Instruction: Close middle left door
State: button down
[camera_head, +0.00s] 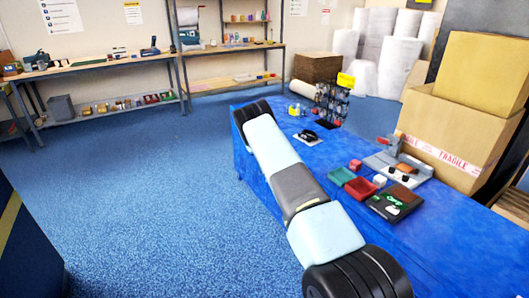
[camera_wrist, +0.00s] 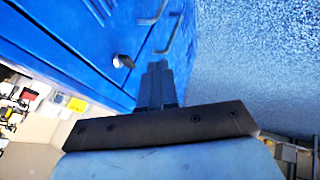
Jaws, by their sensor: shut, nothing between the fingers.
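A blue cabinet (camera_head: 243,160) with a counter top stands at the right in the head view, and my arm reaches along its left side. Its blue front (camera_wrist: 70,35) fills the upper left of the wrist view, tilted. Two grey bar handles (camera_wrist: 169,36) and a small metal knob (camera_wrist: 122,61) show on it. My gripper (camera_wrist: 160,68) is shut and empty, its fingers close to the blue panels, below the handles and knob. I cannot tell whether it touches a panel. Which door is the middle left one, and how far it stands open, is unclear. My gripper is hidden in the head view.
The counter holds a red tray (camera_head: 360,188), a green tray (camera_head: 342,176), a dark display rack (camera_head: 331,100) and several small items. Cartons (camera_head: 447,145) stand at its right. Open blue carpet (camera_head: 150,200) lies left of it, with a workbench (camera_head: 90,64) behind.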

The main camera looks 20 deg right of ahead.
jog(key=s+a+r+m, duration=0.1)
jog(key=s+r, duration=0.4)
jog(key=r, duration=0.4)
jog(key=s+a+r+y, duration=0.15)
jog(key=s+r, duration=0.25)
jog(key=r, duration=0.6)
jog(key=s+a+r+m+h, duration=0.1)
jog(key=s+a+r, duration=0.1)
jog(key=s+r, duration=0.5)
jog(key=s+a+r+y, duration=0.2)
jog(key=s+a+r, duration=0.1)
jog(key=s+r, duration=1.3)
jog(key=s+a+r+y, duration=0.1)
jog(key=s+a+r, duration=0.1)
jog(key=s+r, duration=0.5)
jog(key=s+a+r, duration=0.2)
jog(key=s+r, duration=0.1)
jog(key=s, duration=0.8)
jog(key=s+a+f, duration=0.1)
jog(key=s+a, duration=0.1)
jog(key=s, duration=0.9)
jog(key=s+a+f, duration=0.2)
jog(key=s, duration=0.9)
jog(key=shift+s+y, duration=0.25)
jog(key=shift+y, duration=0.1)
jog(key=c, duration=1.8)
grip_release()
